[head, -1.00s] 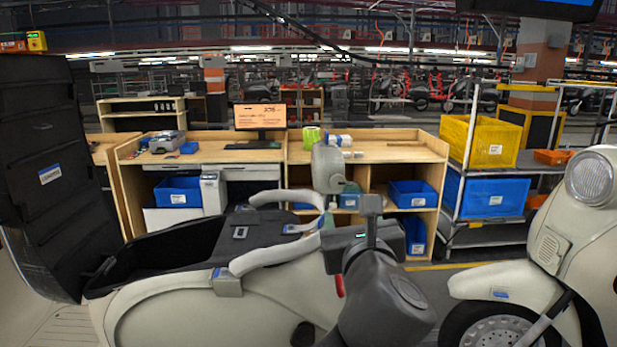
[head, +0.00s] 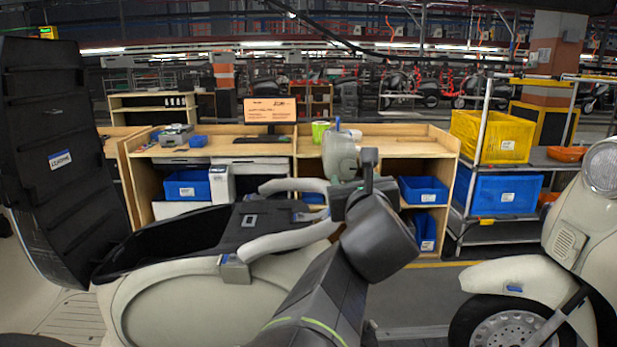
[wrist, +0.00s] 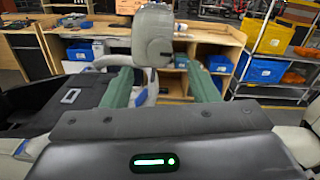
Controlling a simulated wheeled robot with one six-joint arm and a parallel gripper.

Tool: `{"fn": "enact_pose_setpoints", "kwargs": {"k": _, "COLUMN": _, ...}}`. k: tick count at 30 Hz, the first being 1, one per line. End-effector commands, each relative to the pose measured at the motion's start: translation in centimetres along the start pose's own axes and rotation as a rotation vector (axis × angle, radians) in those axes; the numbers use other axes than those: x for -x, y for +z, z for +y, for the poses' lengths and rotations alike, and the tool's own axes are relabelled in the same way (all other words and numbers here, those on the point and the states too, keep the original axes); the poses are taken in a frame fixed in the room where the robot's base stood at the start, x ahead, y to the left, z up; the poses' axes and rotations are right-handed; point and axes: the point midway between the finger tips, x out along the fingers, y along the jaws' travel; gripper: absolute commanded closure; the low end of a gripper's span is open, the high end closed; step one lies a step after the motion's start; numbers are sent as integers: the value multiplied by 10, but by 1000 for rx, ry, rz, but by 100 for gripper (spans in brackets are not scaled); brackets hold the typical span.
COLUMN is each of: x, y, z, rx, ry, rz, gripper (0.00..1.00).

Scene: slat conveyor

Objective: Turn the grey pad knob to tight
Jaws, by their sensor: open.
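A pale grey rounded pad (head: 341,157) stands upright above the cream scooter, at the end of the pale curved tubes (head: 290,240). In the wrist view the pad (wrist: 152,35) is ahead, with its lower part and stem between my two green fingers. My gripper (wrist: 160,68) is open with nothing held. In the head view my gripper (head: 352,190) is just below and beside the pad and hides part of its mount. I cannot clearly make out the knob or its setting. Whether a finger touches the stem I cannot tell.
The scooter's black open seat box (head: 170,248) is on the left, below a raised black lid (head: 66,150). A wooden workbench (head: 400,147) with blue bins stands behind. A rack with a yellow bin (head: 492,136) and another scooter (head: 515,275) are on the right.

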Motion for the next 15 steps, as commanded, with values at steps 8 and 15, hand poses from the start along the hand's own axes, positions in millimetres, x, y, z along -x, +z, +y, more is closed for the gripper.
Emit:
{"fn": "enact_pose_setpoints", "kwargs": {"k": 8, "x": -40, "y": 0, "z": 0, "rx": -1, "ry": 1, "rz": 1, "gripper": 46}}
{"fn": "enact_pose_setpoints", "kwargs": {"k": 15, "x": -50, "y": 0, "z": 0, "rx": 0, "ry": -1, "rz": 0, "gripper": 46}}
